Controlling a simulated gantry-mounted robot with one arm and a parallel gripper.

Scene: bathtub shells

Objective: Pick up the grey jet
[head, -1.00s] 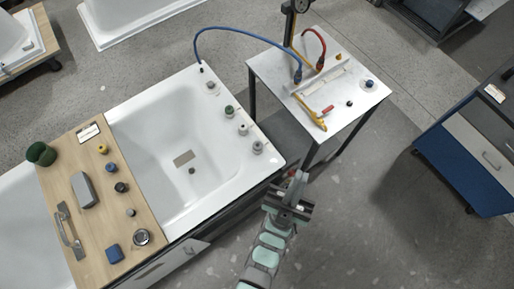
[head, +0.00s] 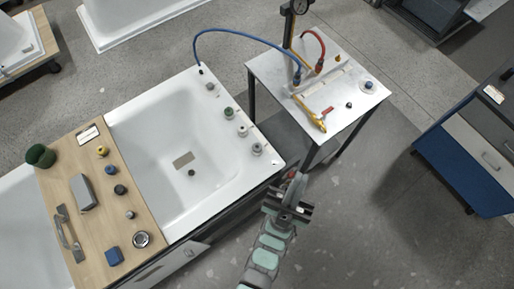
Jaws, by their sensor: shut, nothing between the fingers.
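A small grey jet (head: 130,215) stands on the wooden board (head: 88,255) laid across the bathtub, near a chrome ring. Other small jet-like fittings on the tub's right rim also look grey, one (head: 242,131) and another (head: 257,149); I cannot tell for sure which is meant. My gripper (head: 293,178) is shut and empty. It is off the tub's lower right corner, beside the rim and apart from every fitting. Its fingertips are small and partly hidden by its own body.
Floor right of my arm is clear.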

